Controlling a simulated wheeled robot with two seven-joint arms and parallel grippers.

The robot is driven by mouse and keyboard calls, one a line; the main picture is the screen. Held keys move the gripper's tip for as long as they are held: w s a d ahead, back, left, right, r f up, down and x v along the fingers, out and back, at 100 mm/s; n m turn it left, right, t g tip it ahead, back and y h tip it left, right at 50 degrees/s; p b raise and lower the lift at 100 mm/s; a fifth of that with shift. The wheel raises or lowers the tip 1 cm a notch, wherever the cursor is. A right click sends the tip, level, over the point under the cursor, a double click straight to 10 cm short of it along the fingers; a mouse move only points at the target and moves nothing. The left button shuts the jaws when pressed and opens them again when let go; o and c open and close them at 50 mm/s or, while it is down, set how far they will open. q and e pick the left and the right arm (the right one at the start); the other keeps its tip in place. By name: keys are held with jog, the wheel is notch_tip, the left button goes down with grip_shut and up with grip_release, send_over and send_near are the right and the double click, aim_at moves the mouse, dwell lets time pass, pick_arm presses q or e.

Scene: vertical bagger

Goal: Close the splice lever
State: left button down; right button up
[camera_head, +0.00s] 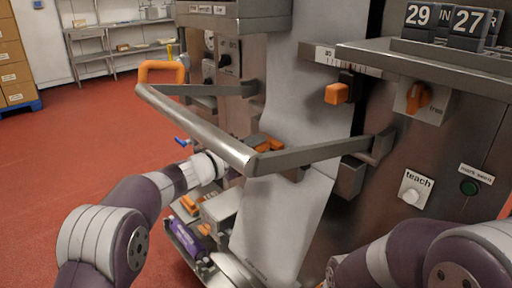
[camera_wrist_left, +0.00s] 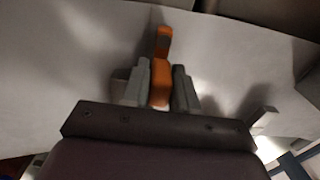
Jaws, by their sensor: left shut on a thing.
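An orange lever (camera_wrist_left: 160,84), which I take to be the splice lever, stands between the fingers of my left gripper (camera_wrist_left: 160,78) in the left wrist view. The fingers are shut on it, and its upper end sticks out beyond them, against a pale sheet. In the head view my left gripper (camera_head: 233,172) reaches in from the left, mostly hidden behind a metal bar. Orange parts (camera_head: 267,144) show just above it; the bar partly covers them. My right arm enters at the lower right, but its gripper is out of view.
The metal bar (camera_head: 195,125) runs across in front of the pale film (camera_head: 310,110). Shelves (camera_head: 115,45) stand far back; red floor lies open at left.

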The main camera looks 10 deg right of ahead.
pick_arm(q)
jog(key=c, duration=1)
grip_release()
jog(key=shift+o, duration=0.2)
jog(key=shift+a, duration=0.1)
jog(key=v, duration=1.2)
jog(key=shift+s+a, duration=0.2)
jog(key=shift+f, duration=0.1)
